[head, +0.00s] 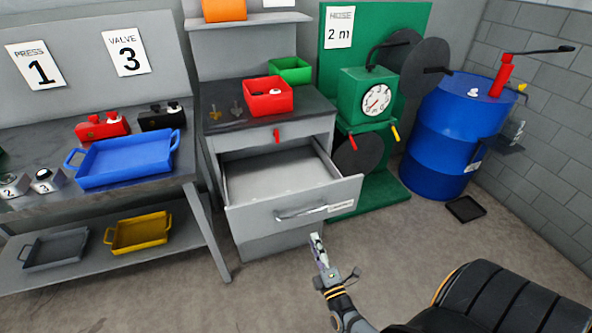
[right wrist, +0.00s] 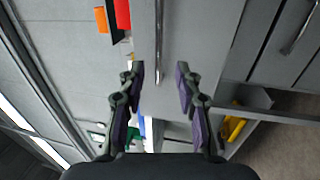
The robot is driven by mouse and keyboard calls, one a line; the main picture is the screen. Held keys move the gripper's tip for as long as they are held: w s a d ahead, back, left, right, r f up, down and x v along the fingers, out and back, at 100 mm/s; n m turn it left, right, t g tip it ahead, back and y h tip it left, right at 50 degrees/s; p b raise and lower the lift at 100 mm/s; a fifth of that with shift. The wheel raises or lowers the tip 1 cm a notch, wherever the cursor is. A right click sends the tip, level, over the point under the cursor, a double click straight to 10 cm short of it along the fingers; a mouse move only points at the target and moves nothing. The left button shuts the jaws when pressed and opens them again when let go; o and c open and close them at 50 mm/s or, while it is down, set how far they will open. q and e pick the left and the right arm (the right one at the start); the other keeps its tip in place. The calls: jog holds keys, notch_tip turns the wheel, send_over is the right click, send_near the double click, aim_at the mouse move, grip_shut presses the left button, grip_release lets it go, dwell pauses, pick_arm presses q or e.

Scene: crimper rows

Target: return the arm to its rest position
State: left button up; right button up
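My right gripper (head: 318,246) is in front of the open drawer (head: 280,180), above the floor and apart from the drawer's handle (head: 301,214). In the right wrist view my right gripper (right wrist: 160,76) has its two fingers spread with nothing between them. The drawer is pulled out of the grey cabinet, and the part of its inside that shows looks empty. My left gripper is not in view.
A red bin (head: 268,105) and a green bin (head: 290,75) stand on the cabinet top. A blue tray (head: 128,180) is on the left bench, a yellow tray (head: 138,243) on its lower shelf. A blue drum (head: 450,150) stands at right. Open floor lies before the drawer.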

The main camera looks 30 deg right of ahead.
jog(key=s+a+f+m+g+y, duration=0.25)
jog(key=s+f+g, duration=0.2)
jog(key=f, duration=0.75)
jog(key=s+a+f+m+g+y, duration=0.1)
jog(key=s+f+m+g, duration=0.4)
jog(key=f, duration=0.7)
jog(key=s+f+m+g, duration=0.4)
jog(key=s+f, duration=0.2)
jog(key=s, duration=0.6)
jog(key=s+a+f+m+g, duration=0.1)
jog(key=s+f+m+g, duration=0.2)
jog(key=s, duration=0.9)
notch_tip(320, 180, down, 4)
jog(key=shift+s+r+m+g, duration=0.15)
jog(key=shift+m+g, duration=0.2)
jog(key=shift+g, duration=0.6)
jog(key=shift+a, duration=0.1)
